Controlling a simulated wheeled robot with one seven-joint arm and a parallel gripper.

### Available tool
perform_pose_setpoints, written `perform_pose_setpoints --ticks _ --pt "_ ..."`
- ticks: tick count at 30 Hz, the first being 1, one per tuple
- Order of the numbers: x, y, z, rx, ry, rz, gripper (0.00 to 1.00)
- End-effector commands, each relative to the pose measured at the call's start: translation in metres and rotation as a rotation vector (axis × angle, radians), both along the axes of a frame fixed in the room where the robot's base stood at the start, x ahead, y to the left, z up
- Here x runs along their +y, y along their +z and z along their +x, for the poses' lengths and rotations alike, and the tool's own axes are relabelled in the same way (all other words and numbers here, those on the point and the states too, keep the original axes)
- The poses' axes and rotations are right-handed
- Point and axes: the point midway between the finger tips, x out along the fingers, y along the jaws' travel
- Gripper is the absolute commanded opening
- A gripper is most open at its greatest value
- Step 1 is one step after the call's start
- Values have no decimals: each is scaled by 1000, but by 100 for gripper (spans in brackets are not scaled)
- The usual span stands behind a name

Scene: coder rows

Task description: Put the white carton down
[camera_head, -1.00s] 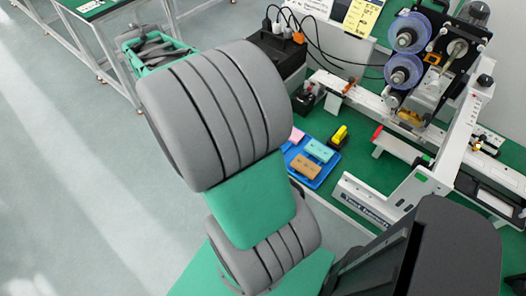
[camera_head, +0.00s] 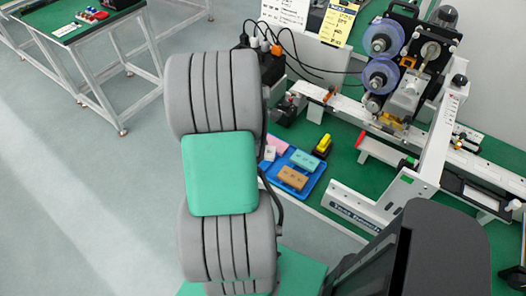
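My gripper is not in view; my own grey and green arm links fill the middle of the picture and hide what is behind them. A small whitish block (camera_head: 268,153) shows just right of my arm, at the left part of the blue tray (camera_head: 313,183). It may be the white carton, but it is too small and partly hidden to be sure. I cannot tell whether anything holds it.
The tray also holds a pink block (camera_head: 277,144), a teal block (camera_head: 305,161) and a brown block (camera_head: 293,178). A yellow and black item (camera_head: 323,145) lies beside it on the green bench. A reel machine (camera_head: 405,70) stands behind. Another table (camera_head: 75,35) is at upper left.

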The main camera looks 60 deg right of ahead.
Motion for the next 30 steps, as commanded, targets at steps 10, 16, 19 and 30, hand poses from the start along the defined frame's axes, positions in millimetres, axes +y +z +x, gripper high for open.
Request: perform_pose_setpoints --ticks 10,16,19,30 --pt "-6 -39 -3 -1 -1 0 25" --pt "-5 -41 -3 0 -1 2 25" --pt "-5 -42 -3 -1 -1 1 49" --pt "-6 -36 -3 -1 -1 0 54"
